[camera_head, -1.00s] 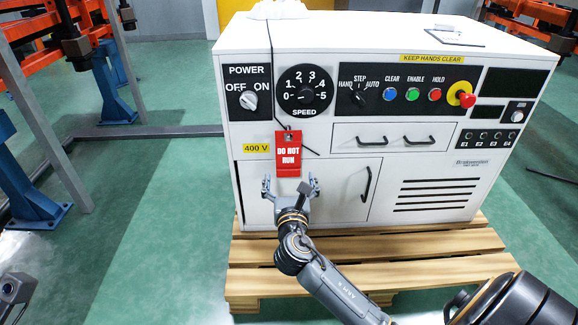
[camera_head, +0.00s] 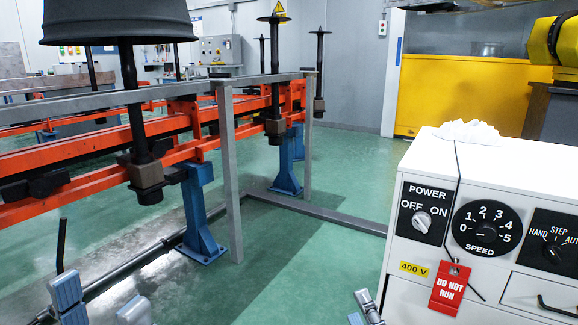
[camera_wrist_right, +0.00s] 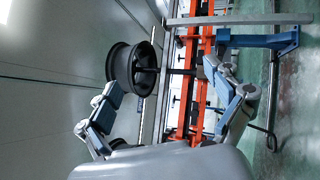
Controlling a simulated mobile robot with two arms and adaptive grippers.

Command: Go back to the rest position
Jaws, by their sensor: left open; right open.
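My left gripper (camera_head: 98,298) shows at the bottom left of the head view. Its two grey-blue fingers are apart with nothing between them; the rest is cut off by the frame. My right gripper (camera_head: 362,307) shows only as small finger parts at the bottom edge, left of the white cabinet's front. In the right wrist view the right gripper (camera_wrist_right: 168,95) has its fingers wide apart and empty. The red "DO NOT RUN" tag (camera_head: 450,289) hangs on the white cabinet (camera_head: 395,290) by a dark cord, apart from the right gripper.
An orange rail line (camera_head: 90,187) with upright spindles and blue legs (camera_head: 201,215) runs across the left. A dark wheel rim (camera_head: 118,22) sits on the nearest spindle; a rim also shows in the right wrist view (camera_wrist_right: 120,66).

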